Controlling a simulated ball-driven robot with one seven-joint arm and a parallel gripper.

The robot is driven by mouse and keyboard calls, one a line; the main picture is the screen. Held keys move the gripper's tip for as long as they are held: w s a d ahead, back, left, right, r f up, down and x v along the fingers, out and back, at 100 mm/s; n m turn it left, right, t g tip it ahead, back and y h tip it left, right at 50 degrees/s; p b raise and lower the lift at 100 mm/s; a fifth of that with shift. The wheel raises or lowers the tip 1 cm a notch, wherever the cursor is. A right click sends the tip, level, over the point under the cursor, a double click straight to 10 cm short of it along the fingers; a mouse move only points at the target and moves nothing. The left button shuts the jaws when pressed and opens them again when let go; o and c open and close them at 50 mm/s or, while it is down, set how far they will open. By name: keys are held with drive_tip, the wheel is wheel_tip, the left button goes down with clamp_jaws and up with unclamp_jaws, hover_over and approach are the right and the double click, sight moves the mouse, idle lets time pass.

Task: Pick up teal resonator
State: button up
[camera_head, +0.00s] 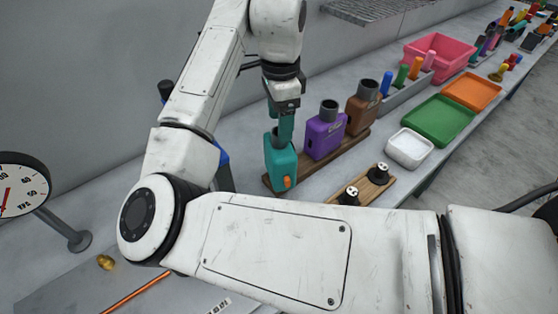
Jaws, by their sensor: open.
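The teal resonator (279,168) is a boxy teal body with an orange spot low on its front. It stands upright at the left end of a wooden board (327,158). My gripper (285,130) points down from above, with its teal-coloured fingers right over the top of the teal resonator. The fingers hide the resonator's neck, and I cannot tell whether they touch it. The gap between the fingers is not clear from this angle.
A purple resonator (324,136) and a brown one (362,110) stand to the right on the same board. A small wooden rack (364,187) with black knobs lies in front. White (410,148), green (439,121) and orange (472,92) trays lie farther right. A gauge (18,190) stands at left.

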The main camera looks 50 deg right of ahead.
sight(280, 160)
drive_tip(key=shift+w+d+f+p, duration=0.1)
drive_tip(key=shift+w+f+p, duration=0.05)
drive_tip(key=shift+f, duration=0.95)
drive_tip(key=shift+w+d+f+p, duration=0.1)
drive_tip(key=shift+f+p, duration=0.05)
drive_tip(key=shift+f, duration=0.9)
clamp_jaws()
drive_tip(key=shift+r, duration=0.1)
